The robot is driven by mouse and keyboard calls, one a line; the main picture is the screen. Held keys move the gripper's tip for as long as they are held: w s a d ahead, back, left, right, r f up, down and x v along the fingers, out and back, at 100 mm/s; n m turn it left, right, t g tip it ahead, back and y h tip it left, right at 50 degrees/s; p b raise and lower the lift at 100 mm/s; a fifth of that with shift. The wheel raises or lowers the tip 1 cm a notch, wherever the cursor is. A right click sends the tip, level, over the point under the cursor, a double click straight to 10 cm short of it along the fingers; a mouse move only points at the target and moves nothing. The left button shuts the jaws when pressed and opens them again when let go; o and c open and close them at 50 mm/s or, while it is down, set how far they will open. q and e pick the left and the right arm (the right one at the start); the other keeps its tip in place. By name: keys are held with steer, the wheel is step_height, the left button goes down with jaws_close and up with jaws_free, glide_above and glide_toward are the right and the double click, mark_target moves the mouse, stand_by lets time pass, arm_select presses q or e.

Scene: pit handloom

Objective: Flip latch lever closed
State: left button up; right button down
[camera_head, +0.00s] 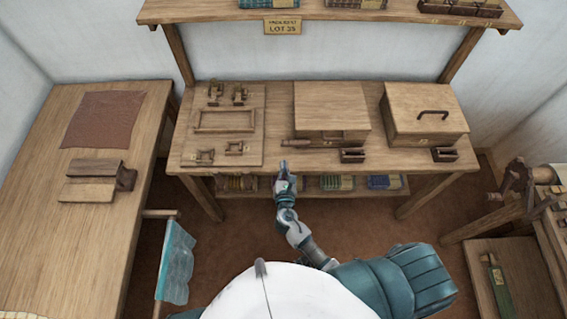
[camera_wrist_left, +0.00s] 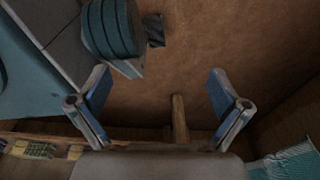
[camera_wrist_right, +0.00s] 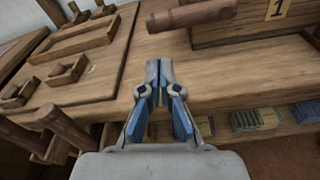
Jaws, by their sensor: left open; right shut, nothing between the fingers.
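A dark wooden bar that looks like the latch lever (camera_head: 308,143) lies sideways at the front of the middle wooden box (camera_head: 332,107). Its rounded end also shows at the top of the right wrist view (camera_wrist_right: 190,14). A small dark bracket (camera_head: 352,155) sits to the right of the bar. My right gripper (camera_head: 283,168) is shut and empty at the bench's front edge, just below and apart from the bar's left end. My left gripper (camera_wrist_left: 160,88) is open and empty over the brown floor, and does not show in the head view.
A board with wooden frames and small brackets (camera_head: 222,124) lies left on the bench. A second box with a dark handle (camera_head: 425,112) stands right, with another bracket (camera_head: 444,154). A shelf under the bench holds coloured bundles (camera_head: 336,182). A side table (camera_head: 80,240) stands left.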

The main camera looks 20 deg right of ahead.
mark_target(296, 143)
steer(key=x, duration=0.7)
steer(key=shift+a+f, duration=0.1)
steer(key=shift+a, duration=0.05)
arm_select(q)
steer(key=shift+w+d+r, duration=0.1)
steer(key=shift+w+r, duration=0.1)
steer(key=shift+w, duration=0.3)
steer(key=shift+w+r, duration=0.15)
steer(key=shift+w, duration=0.3)
arm_select(e)
steer(key=shift+w, duration=0.45)
arm_select(q)
steer(key=shift+s, duration=0.25)
arm_select(e)
steer(key=shift+d, duration=0.2)
